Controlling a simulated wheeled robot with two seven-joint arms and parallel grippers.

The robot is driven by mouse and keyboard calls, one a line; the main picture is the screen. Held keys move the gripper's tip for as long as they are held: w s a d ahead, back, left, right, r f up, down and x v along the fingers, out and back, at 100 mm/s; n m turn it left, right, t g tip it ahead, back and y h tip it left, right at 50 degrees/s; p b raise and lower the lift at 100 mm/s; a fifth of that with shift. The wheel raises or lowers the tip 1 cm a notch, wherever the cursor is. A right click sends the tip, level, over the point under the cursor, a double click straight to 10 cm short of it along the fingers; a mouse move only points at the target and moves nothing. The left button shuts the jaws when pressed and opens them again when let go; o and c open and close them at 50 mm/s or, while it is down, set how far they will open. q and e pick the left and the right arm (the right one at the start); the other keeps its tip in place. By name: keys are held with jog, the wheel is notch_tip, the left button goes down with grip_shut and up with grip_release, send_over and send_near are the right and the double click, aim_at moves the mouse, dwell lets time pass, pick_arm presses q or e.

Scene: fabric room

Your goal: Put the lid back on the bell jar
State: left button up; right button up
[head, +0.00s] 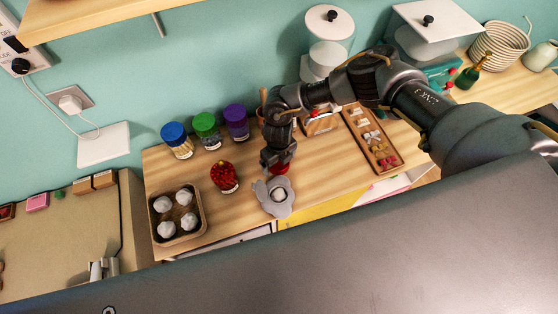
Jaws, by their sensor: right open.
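A clear jar (225,177) filled with small red pieces stands upright on the wooden counter, with no lid on its top. I take it for the bell jar, but the pieces are too small to make out. A red, lid-like thing (281,169) shows just below my right gripper (275,160), to the right of the jar. The gripper hides part of it. My right gripper points down over this red thing and is open. I cannot tell whether its fingers touch it. My left gripper is not in view.
Jars with blue (174,132), green (204,122) and purple (236,113) lids stand behind. A grey flat item (278,210) lies in front of my gripper. A basket (202,213) of white balls is at left, a compartment tray (386,167) at right. Counter between jar and gripper is clear.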

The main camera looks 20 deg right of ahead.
jog(key=shift+c, duration=0.4)
jog(key=c, duration=0.9)
jog(key=shift+c, duration=0.2)
notch_tip(320, 180, up, 9)
jog(key=b, duration=0.2)
jog(key=shift+r+b, duration=0.15)
jog(key=shift+b, duration=0.2)
jog(key=shift+r, duration=0.4)
